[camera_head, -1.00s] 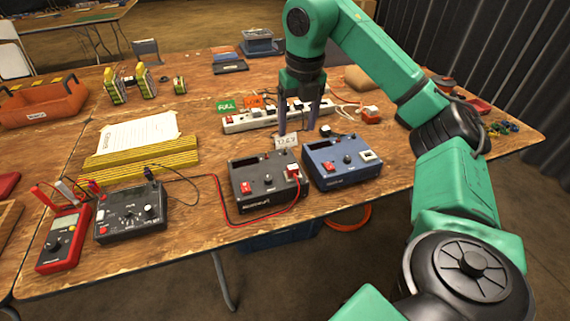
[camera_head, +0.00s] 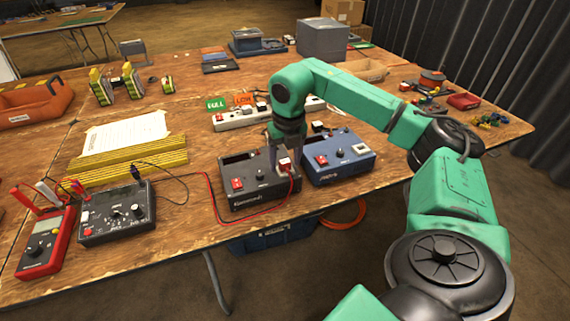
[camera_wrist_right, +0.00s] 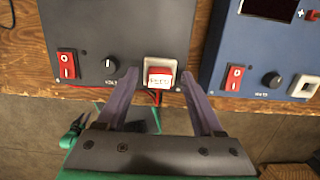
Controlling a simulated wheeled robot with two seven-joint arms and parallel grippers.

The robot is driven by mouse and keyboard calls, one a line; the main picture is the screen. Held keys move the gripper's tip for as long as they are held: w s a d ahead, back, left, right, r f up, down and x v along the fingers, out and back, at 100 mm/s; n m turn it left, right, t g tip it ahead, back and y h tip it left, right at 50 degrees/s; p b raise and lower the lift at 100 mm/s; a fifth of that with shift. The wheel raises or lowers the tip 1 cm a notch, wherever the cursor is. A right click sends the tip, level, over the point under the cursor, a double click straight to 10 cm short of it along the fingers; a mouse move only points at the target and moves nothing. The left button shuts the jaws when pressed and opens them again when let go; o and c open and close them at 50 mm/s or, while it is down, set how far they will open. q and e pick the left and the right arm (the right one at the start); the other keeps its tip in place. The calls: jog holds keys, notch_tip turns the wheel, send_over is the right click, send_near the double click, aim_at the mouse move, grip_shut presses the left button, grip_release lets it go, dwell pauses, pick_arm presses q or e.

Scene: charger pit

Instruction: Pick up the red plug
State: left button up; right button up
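The red plug (camera_head: 286,164) sits in a white socket at the right front of the black charger box (camera_head: 240,203). In the right wrist view the plug (camera_wrist_right: 158,78) shows a pale label on its top, and the white socket (camera_wrist_right: 150,63) frames it. A red cable runs from it. My right gripper (camera_head: 284,155) points down over the black box. In the wrist view my right gripper (camera_wrist_right: 159,73) is open, with one fingertip on each side of the plug and gaps between. My left gripper is not in view.
A blue charger box (camera_head: 343,174) with a red switch stands close on the right. A white power strip (camera_head: 237,119) lies behind. A black meter box (camera_head: 117,237) and a red multimeter (camera_head: 45,243) stand at the left. The table edge is just in front.

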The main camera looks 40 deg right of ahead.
grip_shut()
notch_tip(320, 180, up, 11)
jog(key=p, duration=0.1)
notch_tip(320, 180, up, 9)
jog(key=p, duration=0.6)
send_over(284, 161)
jog(key=shift+s+d+r, duration=0.1)
jog(key=shift+s, duration=0.05)
